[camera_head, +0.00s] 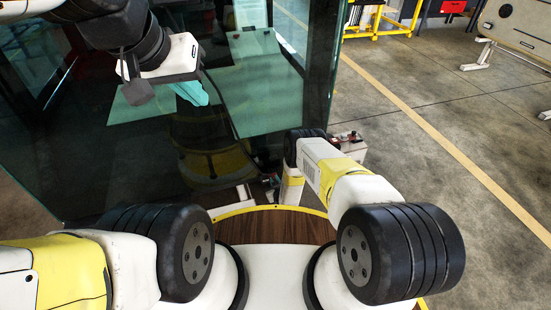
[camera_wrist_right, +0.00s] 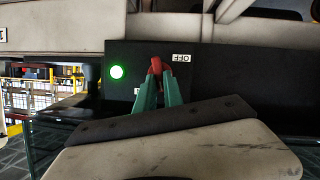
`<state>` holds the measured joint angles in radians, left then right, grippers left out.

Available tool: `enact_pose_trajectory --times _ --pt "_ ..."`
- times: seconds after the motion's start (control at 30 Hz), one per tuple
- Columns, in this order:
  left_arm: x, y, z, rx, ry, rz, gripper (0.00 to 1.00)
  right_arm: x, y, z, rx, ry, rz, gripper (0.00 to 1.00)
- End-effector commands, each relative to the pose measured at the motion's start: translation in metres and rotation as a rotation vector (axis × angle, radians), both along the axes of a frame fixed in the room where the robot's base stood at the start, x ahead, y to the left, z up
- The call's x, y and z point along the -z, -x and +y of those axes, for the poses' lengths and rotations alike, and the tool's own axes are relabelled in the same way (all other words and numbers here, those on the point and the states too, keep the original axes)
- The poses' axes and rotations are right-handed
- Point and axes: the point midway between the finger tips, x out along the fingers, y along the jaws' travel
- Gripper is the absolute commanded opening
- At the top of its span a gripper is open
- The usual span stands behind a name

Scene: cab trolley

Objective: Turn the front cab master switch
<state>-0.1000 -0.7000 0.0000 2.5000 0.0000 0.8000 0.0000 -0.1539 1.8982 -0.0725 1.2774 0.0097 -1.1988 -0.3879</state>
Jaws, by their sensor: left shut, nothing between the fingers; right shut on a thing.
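In the right wrist view, the front cab master switch shows as a red knob (camera_wrist_right: 155,66) on a black panel (camera_wrist_right: 214,78). My right gripper (camera_wrist_right: 160,78) has its teal fingers shut on this knob. An "OFF" label (camera_wrist_right: 181,58) is right of the knob; a second label, left of the fingers, is partly hidden. My left gripper (camera_head: 190,93) is shut and empty, raised at the upper left in front of dark glass.
A green light (camera_wrist_right: 116,72) is lit on the panel. In the head view, a glass-walled cab (camera_head: 60,150) fills the left and centre. A small box with red controls (camera_head: 347,138) stands beyond my right arm. Open concrete floor (camera_head: 430,130) lies to the right.

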Motion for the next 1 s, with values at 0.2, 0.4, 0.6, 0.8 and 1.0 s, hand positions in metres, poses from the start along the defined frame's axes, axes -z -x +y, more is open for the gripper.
enact_pose_trajectory --times 0.2,0.4,0.6,0.8,1.0 --pt "0.0 0.0 0.0 0.0 0.0 0.0 0.0 0.0015 0.0018 0.0041 -0.003 0.149 -0.048 0.0" --pt "0.0 0.0 0.0 0.0 0.0 0.0 0.0 0.0022 0.002 0.0049 -0.002 0.253 -0.084 0.0" --pt "0.0 0.0 0.0 0.0 0.0 0.0 0.0 0.0027 0.0021 0.0054 -0.003 0.313 -0.102 0.0" --pt "0.0 0.0 0.0 0.0 0.0 0.0 0.0 0.0027 0.0019 0.0053 -0.001 0.332 -0.108 0.0" --pt "0.0 0.0 0.0 0.0 0.0 0.0 0.0 0.0027 0.0019 0.0053 0.0 0.333 -0.108 0.0"
